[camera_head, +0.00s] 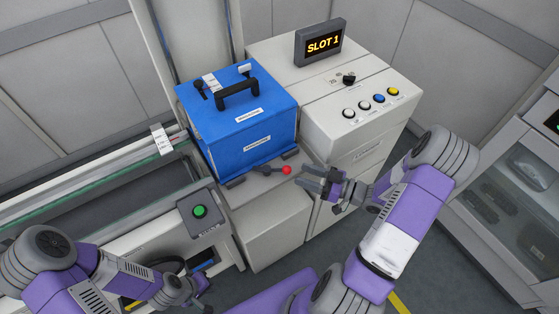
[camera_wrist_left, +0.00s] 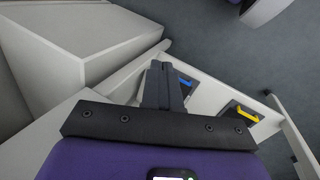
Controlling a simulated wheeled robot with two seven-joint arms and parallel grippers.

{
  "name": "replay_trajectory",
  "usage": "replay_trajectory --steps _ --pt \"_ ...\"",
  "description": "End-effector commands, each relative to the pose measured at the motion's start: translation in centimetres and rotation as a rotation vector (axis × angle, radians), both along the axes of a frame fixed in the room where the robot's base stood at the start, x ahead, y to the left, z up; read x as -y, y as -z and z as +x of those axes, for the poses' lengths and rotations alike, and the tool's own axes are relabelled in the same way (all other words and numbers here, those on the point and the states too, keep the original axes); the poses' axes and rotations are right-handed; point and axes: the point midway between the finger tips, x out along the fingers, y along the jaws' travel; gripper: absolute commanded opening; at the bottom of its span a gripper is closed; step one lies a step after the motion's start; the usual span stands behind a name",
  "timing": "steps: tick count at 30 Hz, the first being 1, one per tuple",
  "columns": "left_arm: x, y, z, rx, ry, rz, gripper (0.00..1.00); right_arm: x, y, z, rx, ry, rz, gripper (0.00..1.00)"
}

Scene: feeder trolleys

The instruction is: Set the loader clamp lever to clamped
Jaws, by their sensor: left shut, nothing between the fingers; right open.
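The loader clamp lever (camera_head: 286,170) is a short dark rod with a red ball knob. It sits on the grey ledge in front of the blue box (camera_head: 232,122), its knob pointing right in the head view. My right gripper (camera_head: 309,178) is open, just right of the red knob, with a small gap seeming to remain between them. My left gripper (camera_head: 203,288) is low at the bottom left, away from the lever. In the left wrist view its fingers (camera_wrist_left: 162,84) are shut and empty. The lever does not show in that view.
A cream cabinet (camera_head: 345,130) with coloured buttons, a black knob and a SLOT 1 display (camera_head: 320,43) stands right of the box. A green button (camera_head: 199,211) is on a panel left of the ledge. A conveyor rail (camera_head: 85,185) runs left. Blue (camera_wrist_left: 186,82) and yellow (camera_wrist_left: 245,114) handles lie below.

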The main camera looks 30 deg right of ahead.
Motion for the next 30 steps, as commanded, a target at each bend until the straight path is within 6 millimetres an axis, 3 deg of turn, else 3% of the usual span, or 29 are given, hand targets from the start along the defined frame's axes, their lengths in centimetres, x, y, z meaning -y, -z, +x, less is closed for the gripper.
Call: replay_trajectory --steps 12,24,26,30 --pt "0.0 0.7 -0.1 -0.002 0.001 0.0 0.0 -4.0 0.1 4.6 0.0 -0.004 0.001 0.54" --pt "0.0 0.8 -0.1 -0.002 0.001 0.0 0.0 -4.6 0.0 5.5 -0.001 0.0 0.0 0.54" --pt "0.0 0.8 -0.1 -0.002 0.001 0.0 0.0 -4.6 0.0 5.5 -0.001 0.0 0.0 0.48" --pt "0.0 0.8 -0.1 -0.002 0.001 0.0 0.0 -4.6 0.0 5.4 -0.001 0.0 0.0 0.27"
